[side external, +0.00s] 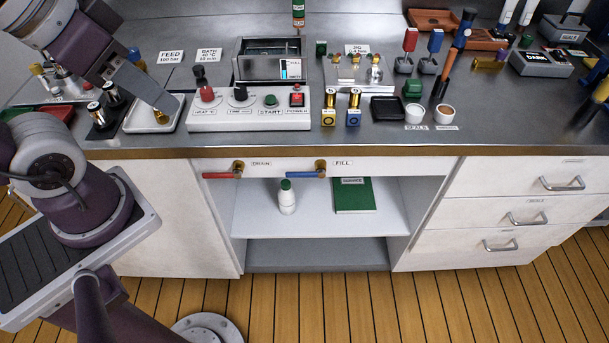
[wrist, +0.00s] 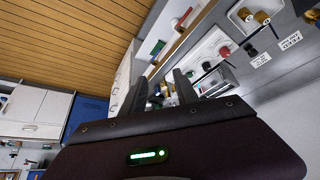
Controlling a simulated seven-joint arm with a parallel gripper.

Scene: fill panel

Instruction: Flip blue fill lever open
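The blue fill lever (side external: 302,174) lies horizontal, pointing left from its brass valve (side external: 320,167) on the cabinet front under the counter edge, beside the FILL label. The similar red drain lever (side external: 221,175) lies to its left, also horizontal. My gripper (side external: 163,103) is above the counter's left part, up and to the left of the fill lever and apart from it. In the wrist view its two fingers (wrist: 160,92) stand apart with nothing clearly held between them. The red lever shows small in the wrist view (wrist: 186,16); I cannot clearly make out the blue one there.
The counter's wooden front edge (side external: 300,152) overhangs both levers. Below them an open shelf (side external: 245,221) holds a white bottle (side external: 287,200) and a green book (side external: 353,196). A control box (side external: 245,116) stands on the counter above. The space before the levers is clear.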

